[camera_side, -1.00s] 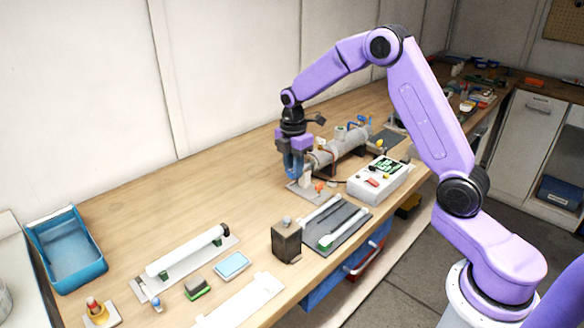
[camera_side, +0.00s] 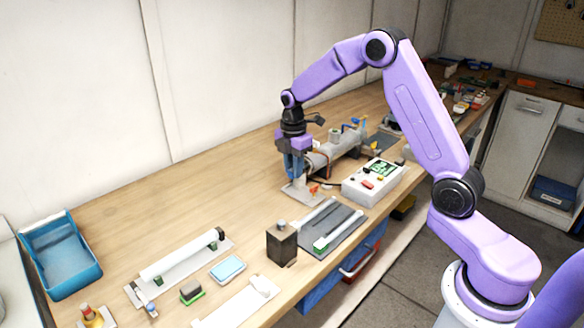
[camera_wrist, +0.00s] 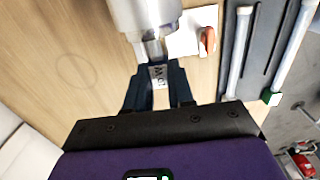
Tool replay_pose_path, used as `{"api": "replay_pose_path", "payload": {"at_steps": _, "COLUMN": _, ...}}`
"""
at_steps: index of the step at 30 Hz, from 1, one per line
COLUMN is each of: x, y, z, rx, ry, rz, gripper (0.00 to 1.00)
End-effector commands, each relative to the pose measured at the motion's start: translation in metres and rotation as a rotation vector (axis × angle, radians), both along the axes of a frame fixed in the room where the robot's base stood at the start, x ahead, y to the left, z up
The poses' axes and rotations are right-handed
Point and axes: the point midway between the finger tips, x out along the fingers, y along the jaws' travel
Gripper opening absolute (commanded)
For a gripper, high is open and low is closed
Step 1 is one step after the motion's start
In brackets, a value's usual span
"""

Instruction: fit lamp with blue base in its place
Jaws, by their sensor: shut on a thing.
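My gripper (camera_side: 297,178) points down at the near end of the grey cylindrical reactor (camera_side: 337,151). In the wrist view its dark fingers (camera_wrist: 160,80) are shut on a small white piece with dark lettering (camera_wrist: 158,74), which lies in line with the reactor's metal end (camera_wrist: 150,14). I cannot tell whether this piece belongs to a lamp. No blue lamp base can be made out. A dark tray (camera_side: 347,222) holds white tubes; one has a green end (camera_side: 321,245), also in the wrist view (camera_wrist: 271,97).
A white control box (camera_side: 374,183) stands right of the gripper. A small orange part (camera_wrist: 207,38) is close to the fingers. A dark block (camera_side: 281,242), a white tube on a stand (camera_side: 183,255) and a blue bin (camera_side: 60,255) are nearer the camera.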

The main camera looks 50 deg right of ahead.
Motion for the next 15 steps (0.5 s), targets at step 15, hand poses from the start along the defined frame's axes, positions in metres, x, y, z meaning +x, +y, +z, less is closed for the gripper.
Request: {"api": "replay_pose_path", "payload": {"at_steps": 15, "x": 0.0002, "y": -0.0115, "z": 0.0002, "rx": 0.0, "ry": 0.0, "rz": -0.001, "gripper": 0.0}}
